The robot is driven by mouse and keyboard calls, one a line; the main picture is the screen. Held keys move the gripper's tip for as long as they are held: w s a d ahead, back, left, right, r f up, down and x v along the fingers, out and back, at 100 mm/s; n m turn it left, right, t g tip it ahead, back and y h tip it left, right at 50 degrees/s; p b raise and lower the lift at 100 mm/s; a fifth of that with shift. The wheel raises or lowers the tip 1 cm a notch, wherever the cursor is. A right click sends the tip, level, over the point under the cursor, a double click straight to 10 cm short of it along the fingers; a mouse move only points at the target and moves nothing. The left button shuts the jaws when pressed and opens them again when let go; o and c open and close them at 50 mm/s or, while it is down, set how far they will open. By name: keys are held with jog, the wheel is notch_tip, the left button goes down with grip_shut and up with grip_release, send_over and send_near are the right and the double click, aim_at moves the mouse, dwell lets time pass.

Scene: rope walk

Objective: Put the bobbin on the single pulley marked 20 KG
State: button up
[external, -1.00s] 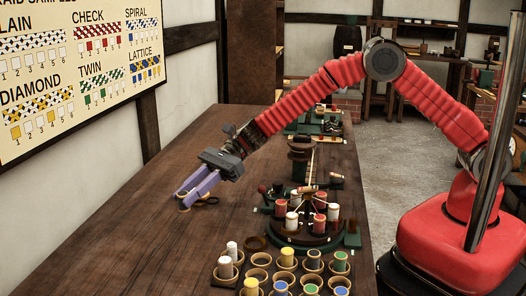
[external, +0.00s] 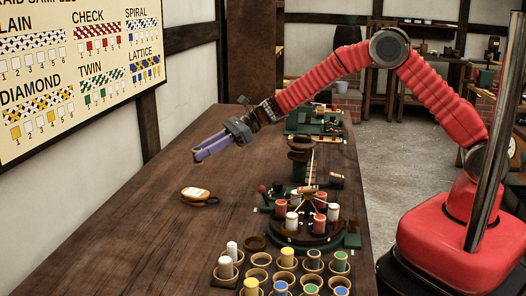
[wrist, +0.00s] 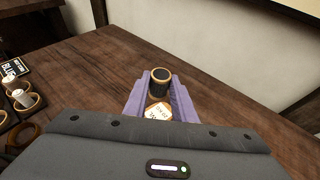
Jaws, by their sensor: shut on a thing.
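My gripper (external: 203,156) is raised above the table at the left, its purple fingers shut on the bobbin. In the wrist view, the bobbin (wrist: 160,84) shows dark thread and a tan rim between the fingertips (wrist: 160,88). The external view shows only a little of it at the tips. A single pulley (external: 195,192) lies on the table below my gripper, apart from it, with a pale face and a dark hook to its right. Its face also shows between the fingers in the wrist view (wrist: 157,112); the marking is too small to read surely.
A braiding machine (external: 302,232) with upright bobbins stands right of the pulley. Wooden cups (external: 258,276) with coloured bobbins are at the front. The table (external: 130,230) around the pulley is clear. A sample board (external: 80,70) hangs on the left wall.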

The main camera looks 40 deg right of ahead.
send_over(206, 192)
jog(key=shift+w+d+f, duration=0.1)
jog(key=shift+f, duration=3.05)
jog(key=shift+f, duration=1.85)
jog(key=shift+f, duration=0.1)
jog(key=o, duration=1)
jog(key=v, duration=1.2)
